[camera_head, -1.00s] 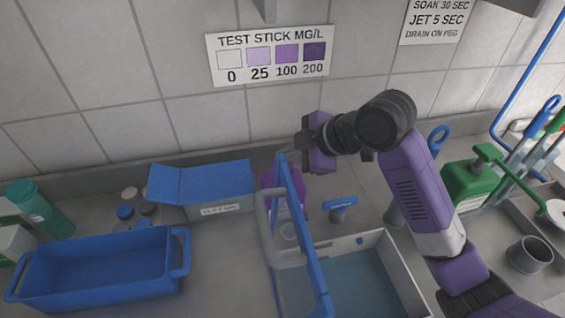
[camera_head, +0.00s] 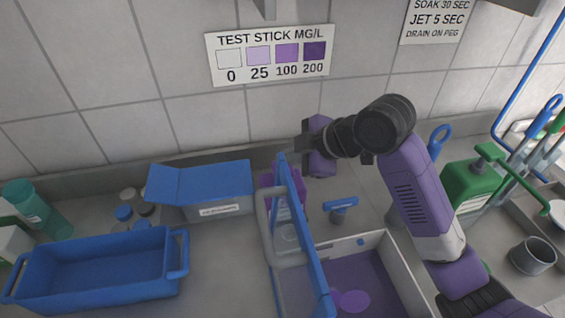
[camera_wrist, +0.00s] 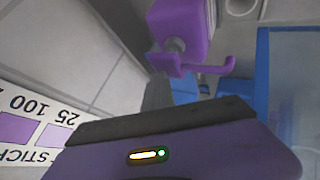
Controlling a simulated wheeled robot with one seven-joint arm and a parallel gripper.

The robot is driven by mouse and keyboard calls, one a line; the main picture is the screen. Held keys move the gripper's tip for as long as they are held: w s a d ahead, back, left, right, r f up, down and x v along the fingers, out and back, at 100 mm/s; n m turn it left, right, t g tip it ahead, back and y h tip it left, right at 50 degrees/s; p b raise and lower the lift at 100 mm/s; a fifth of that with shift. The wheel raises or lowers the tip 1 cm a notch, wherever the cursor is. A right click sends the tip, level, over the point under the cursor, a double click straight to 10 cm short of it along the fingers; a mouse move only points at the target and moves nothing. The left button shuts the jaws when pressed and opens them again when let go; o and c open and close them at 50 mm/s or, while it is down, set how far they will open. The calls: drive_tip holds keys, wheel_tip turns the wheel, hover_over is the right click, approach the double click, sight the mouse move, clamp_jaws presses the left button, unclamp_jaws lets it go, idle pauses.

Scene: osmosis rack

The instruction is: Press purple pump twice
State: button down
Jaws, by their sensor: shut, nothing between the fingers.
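The purple pump bottle (camera_head: 297,194) stands behind a blue-edged upright panel in the head view, which partly hides it. In the wrist view its purple pump head and spout (camera_wrist: 207,66) show at the top, and the bottle body (camera_wrist: 187,18) is cut off by the frame edge. My gripper (camera_head: 304,146) is shut and empty, above the bottle. A dark finger also shows in the wrist view (camera_wrist: 156,95), close to the pump head; I cannot tell whether they touch. The basin (camera_head: 368,285) in front holds purple liquid with a brighter purple patch.
A blue handled bin (camera_head: 95,268) and an open blue-lidded box (camera_head: 215,190) stand at left. A green pump bottle (camera_head: 470,185) and a grey cup (camera_head: 532,255) stand at right. A test stick chart (camera_head: 270,55) hangs on the tiled wall.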

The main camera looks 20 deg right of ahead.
drive_tip(key=shift+f, duration=0.25)
drive_tip(key=shift+r, duration=0.1)
drive_tip(key=shift+r+p, duration=0.9)
drive_tip(key=shift+r, duration=0.45)
wheel_tip(320, 180, up, 5)
drive_tip(key=p, duration=0.3)
drive_tip(key=shift+p, duration=0.3)
idle(2.0)
